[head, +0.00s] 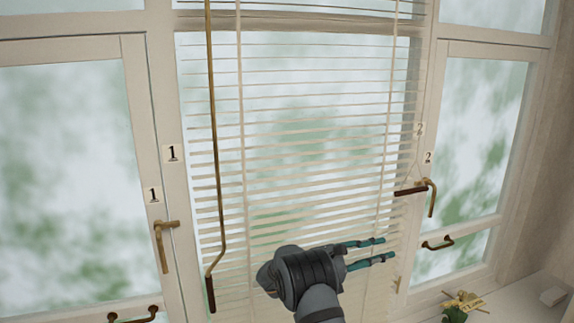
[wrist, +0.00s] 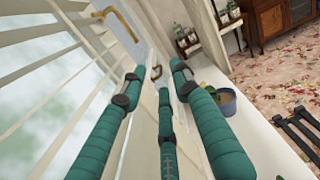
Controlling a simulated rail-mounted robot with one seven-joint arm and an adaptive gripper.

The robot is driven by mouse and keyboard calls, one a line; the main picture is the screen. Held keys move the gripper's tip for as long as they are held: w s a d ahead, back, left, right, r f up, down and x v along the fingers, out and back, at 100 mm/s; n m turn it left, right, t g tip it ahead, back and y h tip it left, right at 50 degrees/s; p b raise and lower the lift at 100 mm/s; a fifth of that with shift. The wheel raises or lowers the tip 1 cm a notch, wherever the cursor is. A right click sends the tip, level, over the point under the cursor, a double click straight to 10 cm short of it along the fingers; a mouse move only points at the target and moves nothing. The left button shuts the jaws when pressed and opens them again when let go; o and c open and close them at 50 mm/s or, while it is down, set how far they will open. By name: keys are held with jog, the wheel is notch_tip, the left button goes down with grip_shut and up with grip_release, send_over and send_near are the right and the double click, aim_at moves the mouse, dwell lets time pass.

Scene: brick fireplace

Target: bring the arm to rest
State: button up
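My gripper (head: 389,249) has teal fingers and is in front of the lower part of the window blind (head: 300,130) in the head view. Its fingers point right, with a gap between them. In the wrist view my gripper (wrist: 158,78) shows teal fingers spread apart with nothing held between them. The blind's slats run along the left of that view. I cannot tell whether any finger touches the blind.
Window handles are at the left (head: 163,242) and right (head: 431,197). A wand (head: 215,150) hangs before the blind. A plant (head: 456,310) stands at lower right. The wrist view shows a pot (wrist: 226,101) on a white sill and a floral carpet (wrist: 270,75) beyond.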

jog(key=x, duration=0.5)
jog(key=shift+w+d+f, duration=0.1)
jog(key=shift+w+d, duration=0.05)
jog(key=shift+d, duration=0.15)
